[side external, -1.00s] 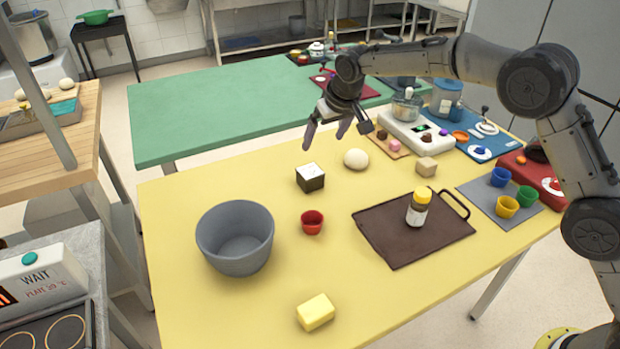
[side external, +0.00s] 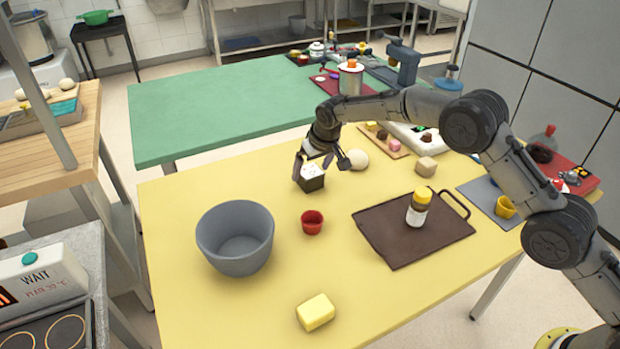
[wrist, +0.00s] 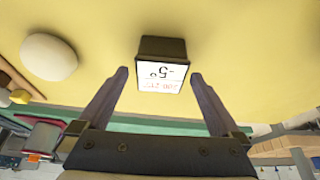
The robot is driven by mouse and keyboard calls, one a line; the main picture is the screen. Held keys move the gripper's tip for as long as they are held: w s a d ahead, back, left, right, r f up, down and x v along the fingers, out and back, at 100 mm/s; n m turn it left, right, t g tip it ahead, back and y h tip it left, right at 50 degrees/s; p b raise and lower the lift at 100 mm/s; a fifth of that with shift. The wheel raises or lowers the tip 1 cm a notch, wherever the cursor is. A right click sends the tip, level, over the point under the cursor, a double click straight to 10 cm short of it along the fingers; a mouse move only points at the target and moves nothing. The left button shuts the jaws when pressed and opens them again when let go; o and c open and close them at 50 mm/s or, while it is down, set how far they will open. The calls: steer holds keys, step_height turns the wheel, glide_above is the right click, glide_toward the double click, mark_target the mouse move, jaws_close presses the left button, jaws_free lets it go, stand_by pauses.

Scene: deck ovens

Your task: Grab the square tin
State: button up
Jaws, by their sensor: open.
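The square tin (side external: 312,182) is a small dark box with a white top, standing on the yellow table. In the wrist view its white face (wrist: 160,78) carries a printed "-5°" and smaller red text, and its dark side (wrist: 163,47) also shows. My gripper (side external: 322,165) is open and empty, just above and behind the tin in the side view. In the wrist view the two fingertips (wrist: 159,76) appear on either side of the tin, with gaps on both sides. I see no contact. Part of the tin's top is hidden by a finger in the side view.
A pale dough ball (side external: 355,159) sits close right of my gripper. A red cup (side external: 312,222) and a grey bowl (side external: 235,238) stand nearer the camera. A brown tray (side external: 385,240) holds a yellow-capped jar (side external: 418,206). The table left of the tin is clear.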

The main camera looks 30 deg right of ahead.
steer(key=shift+x, duration=1.35)
steer(key=c, duration=1.4)
steer(key=shift+w+r, duration=0.1)
steer(key=shift+c, duration=0.6)
